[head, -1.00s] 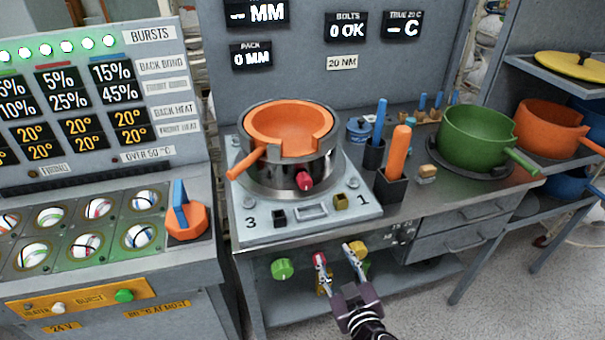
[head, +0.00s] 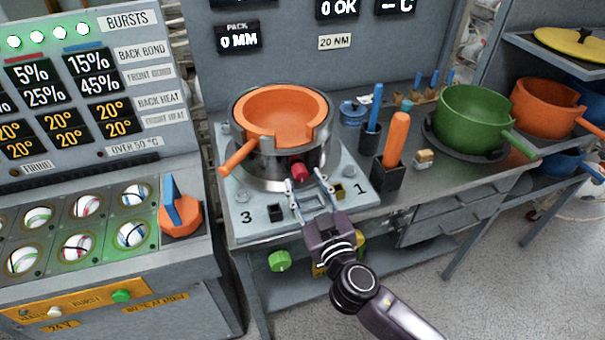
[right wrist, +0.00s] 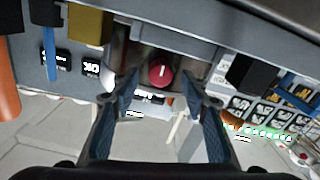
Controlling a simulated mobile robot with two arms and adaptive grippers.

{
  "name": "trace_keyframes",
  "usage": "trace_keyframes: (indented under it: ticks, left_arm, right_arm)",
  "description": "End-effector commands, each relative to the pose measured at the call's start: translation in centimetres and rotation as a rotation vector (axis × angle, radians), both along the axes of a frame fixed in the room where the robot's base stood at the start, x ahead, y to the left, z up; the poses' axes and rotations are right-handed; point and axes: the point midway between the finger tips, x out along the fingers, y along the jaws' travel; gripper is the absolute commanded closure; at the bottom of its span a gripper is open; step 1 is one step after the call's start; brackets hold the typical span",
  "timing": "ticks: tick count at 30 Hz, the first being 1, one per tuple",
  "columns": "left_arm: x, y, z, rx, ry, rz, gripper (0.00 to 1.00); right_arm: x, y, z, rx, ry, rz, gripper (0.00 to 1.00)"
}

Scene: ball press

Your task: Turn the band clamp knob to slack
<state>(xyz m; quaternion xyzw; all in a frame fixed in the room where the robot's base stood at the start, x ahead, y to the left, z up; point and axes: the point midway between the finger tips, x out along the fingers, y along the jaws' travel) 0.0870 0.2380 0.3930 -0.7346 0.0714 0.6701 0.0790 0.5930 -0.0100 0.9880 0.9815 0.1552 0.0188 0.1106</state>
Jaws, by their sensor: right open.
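The red band clamp knob (head: 299,171) sticks out from the front of the steel band (head: 268,168) around the base under the orange pan (head: 285,108). In the right wrist view the knob (right wrist: 161,70) shows a pale line on its face and lies between the two fingers. My right gripper (head: 308,187) is open and empty, with its fingertips just in front of and below the knob. I see no contact between fingers and knob. My left gripper is not in view.
The grey press plate (head: 240,215) carries a black block (head: 276,212) and a brass block (head: 337,190) near the gripper. An orange-handled tool (head: 397,138) stands in a black holder to the right. A green pan (head: 470,118) stands further right.

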Motion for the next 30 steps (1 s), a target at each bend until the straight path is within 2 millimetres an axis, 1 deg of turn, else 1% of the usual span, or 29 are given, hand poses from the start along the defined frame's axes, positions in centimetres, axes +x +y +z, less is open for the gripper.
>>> trace_keyframes:
  ticks: [1,2,5,9,15,17,24,27,30]
  left_arm:
    - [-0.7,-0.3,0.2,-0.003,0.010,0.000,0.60]
    - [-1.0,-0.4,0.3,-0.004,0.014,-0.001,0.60]
    - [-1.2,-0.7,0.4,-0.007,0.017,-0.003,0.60]
    - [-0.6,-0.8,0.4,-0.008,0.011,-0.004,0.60]
    - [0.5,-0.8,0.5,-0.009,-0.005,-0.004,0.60]
    - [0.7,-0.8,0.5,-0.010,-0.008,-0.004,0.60]
    - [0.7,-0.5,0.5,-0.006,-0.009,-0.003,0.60]
    - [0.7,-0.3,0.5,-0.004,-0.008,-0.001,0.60]
    - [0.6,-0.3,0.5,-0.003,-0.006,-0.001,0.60]
  right_arm:
    - [0.7,0.2,0.1,-0.001,0.000,0.000,0.59]
    - [1.0,0.3,0.1,-0.001,0.000,0.000,0.59]
    - [1.7,0.6,0.0,0.000,0.001,0.000,0.59]
    - [2.1,0.7,-0.1,0.002,0.002,0.001,0.59]
    - [2.1,0.7,-0.1,0.002,0.002,0.001,0.59]
    - [2.1,0.7,-0.1,0.002,0.002,0.001,0.64]
    - [2.1,0.7,-0.1,0.000,0.002,0.001,0.91]
    - [2.1,0.7,-0.1,0.000,0.002,0.001,1.00]
    - [2.1,0.7,-0.1,-0.002,0.002,0.001,1.00]
